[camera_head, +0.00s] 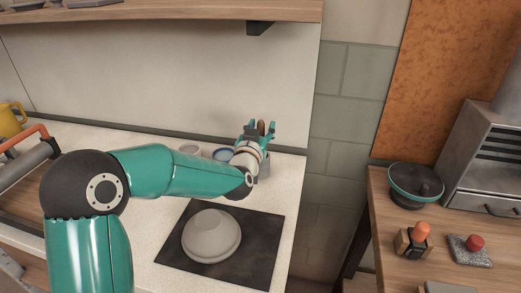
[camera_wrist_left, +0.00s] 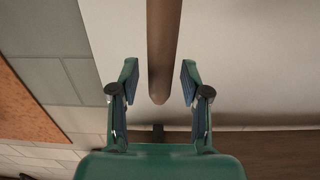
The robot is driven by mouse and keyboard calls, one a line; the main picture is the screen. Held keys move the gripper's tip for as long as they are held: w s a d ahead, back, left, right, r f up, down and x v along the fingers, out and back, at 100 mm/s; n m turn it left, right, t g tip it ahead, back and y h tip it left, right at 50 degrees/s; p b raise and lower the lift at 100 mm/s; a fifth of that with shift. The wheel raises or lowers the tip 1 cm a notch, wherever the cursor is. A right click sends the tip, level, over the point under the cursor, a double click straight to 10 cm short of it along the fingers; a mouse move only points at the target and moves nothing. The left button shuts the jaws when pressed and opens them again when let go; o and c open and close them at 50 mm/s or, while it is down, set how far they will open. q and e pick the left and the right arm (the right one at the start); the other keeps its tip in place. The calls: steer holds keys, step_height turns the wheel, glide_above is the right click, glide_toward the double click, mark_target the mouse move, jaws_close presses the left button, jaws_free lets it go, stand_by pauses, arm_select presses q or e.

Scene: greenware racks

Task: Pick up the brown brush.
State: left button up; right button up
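The brown brush (camera_wrist_left: 162,45) shows in the left wrist view as a long brown handle with a rounded end, coming in from the top edge. My left gripper (camera_wrist_left: 160,83) is open, with one finger on each side of the handle and a clear gap on both sides. In the head view my left gripper (camera_head: 257,129) is over the back right corner of the pale worktop, and a small brown part of the brush (camera_head: 261,127) shows between its fingers. The rest of the brush is hidden. My right gripper is not in view.
An upturned pale bowl (camera_head: 211,234) sits on a dark mat (camera_head: 262,232) in front of my left arm. A wooden shelf (camera_head: 200,12) hangs above. A wooden table (camera_head: 385,250) stands at right, beyond a gap.

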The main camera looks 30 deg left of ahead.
arm_select(q)
jaws_close()
steer(key=shift+r, duration=0.15)
